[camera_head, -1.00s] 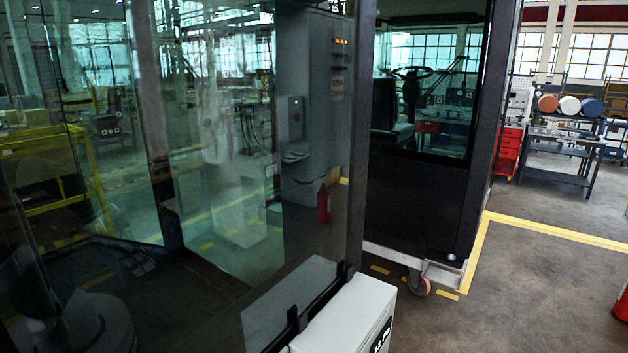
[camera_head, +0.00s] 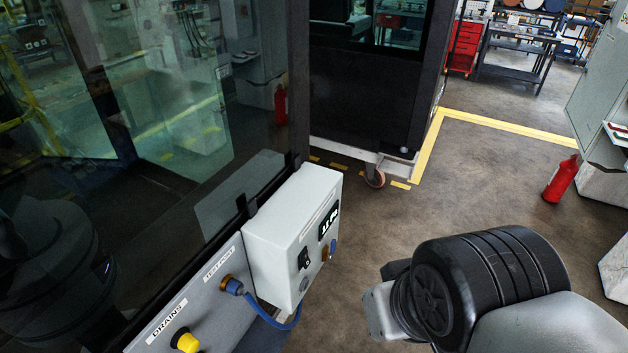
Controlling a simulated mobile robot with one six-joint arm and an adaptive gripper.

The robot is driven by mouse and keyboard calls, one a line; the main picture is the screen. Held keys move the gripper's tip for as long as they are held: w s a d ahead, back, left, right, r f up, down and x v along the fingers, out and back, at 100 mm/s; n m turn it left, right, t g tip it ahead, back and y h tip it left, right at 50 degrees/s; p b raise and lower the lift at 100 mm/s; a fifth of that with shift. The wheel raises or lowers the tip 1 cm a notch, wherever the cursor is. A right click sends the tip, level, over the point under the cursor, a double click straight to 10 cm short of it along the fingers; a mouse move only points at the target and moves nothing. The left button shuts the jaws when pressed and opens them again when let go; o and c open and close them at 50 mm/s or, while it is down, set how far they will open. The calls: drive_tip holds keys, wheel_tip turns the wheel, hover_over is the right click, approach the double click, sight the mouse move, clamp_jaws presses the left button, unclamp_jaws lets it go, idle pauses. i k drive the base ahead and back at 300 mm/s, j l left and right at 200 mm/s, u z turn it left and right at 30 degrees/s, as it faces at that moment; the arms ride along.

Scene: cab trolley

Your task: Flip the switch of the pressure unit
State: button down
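The pressure unit is most likely the white box (camera_head: 290,225) fixed at the lower edge of the dark glass panel, left of the picture's middle. Its front face carries a small black display (camera_head: 328,222) with light digits and a black switch (camera_head: 304,258) below and to the left of it. The switch is too small for me to tell its position. Part of my arm (camera_head: 480,285) shows at lower right, apart from the box, with floor between them. My gripper's fingers do not show.
A panel labelled "DRAINS" has a yellow knob (camera_head: 186,341) and a blue fitting (camera_head: 233,286) with a blue hose (camera_head: 272,318) running to the box. A red extinguisher (camera_head: 562,180) stands at right. A dark cab (camera_head: 365,100) on castors stands behind. The floor between is clear.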

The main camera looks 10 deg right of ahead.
sight(305, 261)
drive_tip(key=k+l+u, duration=0.2)
drive_tip(key=l, duration=0.2)
drive_tip(key=l+u, duration=0.15)
drive_tip(key=l, duration=0.2)
drive_tip(key=k+l+u, duration=0.2)
drive_tip(key=l, duration=0.15)
drive_tip(key=k+l+u, duration=0.15)
drive_tip(key=l, duration=0.2)
